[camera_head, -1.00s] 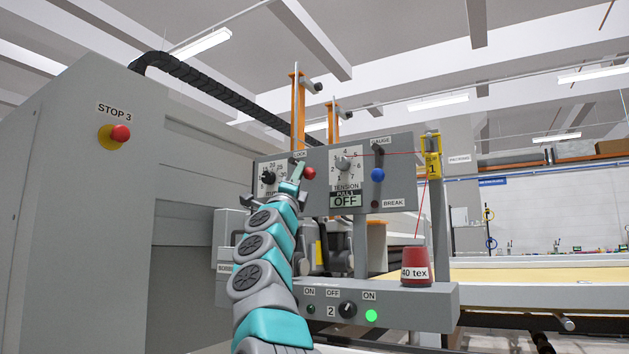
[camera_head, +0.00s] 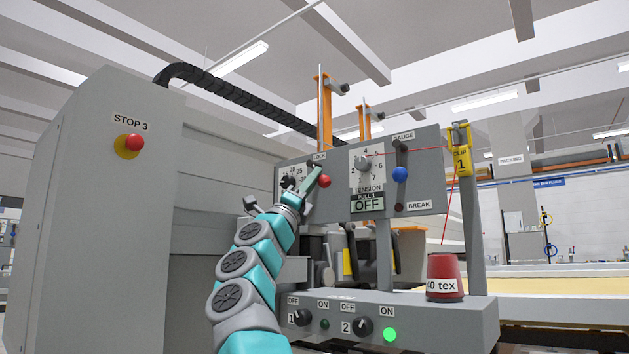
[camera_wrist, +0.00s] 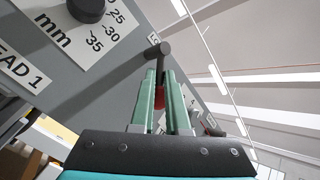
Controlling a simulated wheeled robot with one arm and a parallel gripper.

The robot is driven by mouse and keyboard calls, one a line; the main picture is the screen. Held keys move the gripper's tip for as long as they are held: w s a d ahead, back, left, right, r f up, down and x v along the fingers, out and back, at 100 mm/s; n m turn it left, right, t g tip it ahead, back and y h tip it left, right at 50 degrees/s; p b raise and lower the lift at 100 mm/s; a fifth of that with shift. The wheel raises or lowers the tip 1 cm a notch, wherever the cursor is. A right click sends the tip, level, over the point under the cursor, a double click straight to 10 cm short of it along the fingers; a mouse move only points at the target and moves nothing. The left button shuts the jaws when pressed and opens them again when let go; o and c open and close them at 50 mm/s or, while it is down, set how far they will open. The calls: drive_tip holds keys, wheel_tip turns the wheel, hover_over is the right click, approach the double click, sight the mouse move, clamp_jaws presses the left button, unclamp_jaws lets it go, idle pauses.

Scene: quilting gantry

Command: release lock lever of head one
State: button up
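The lock lever of head one has a red ball knob (camera_head: 324,181), under the LOCK label on the grey head panel. In the wrist view a dark round stub (camera_wrist: 157,50) stands just ahead of my fingertips, and the red knob (camera_wrist: 160,96) shows in the gap between the fingers. My gripper (camera_head: 316,170) is at the lever, its green fingers pointing up the panel. In the wrist view my gripper (camera_wrist: 160,74) has a narrow gap between its fingers. The fingers hide part of the lever; I cannot tell whether they touch it.
A dial with a mm scale (camera_wrist: 87,8) is left of the lever. Right of it are the tension dial (camera_head: 364,164) and the gauge lever with a blue knob (camera_head: 400,174). Below is a switch box (camera_head: 440,320) carrying a red thread cone (camera_head: 443,275). A STOP 3 button (camera_head: 134,143) is far left.

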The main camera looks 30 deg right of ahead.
drive_tip(key=o, duration=0.5)
drive_tip(key=shift+c, duration=0.2)
drive_tip(key=b+v, duration=0.3)
drive_tip(key=v, duration=0.4)
drive_tip(key=shift+a+f+b, duration=0.25)
drive_tip(key=shift+f+b, duration=0.05)
drive_tip(key=shift+s, duration=0.1)
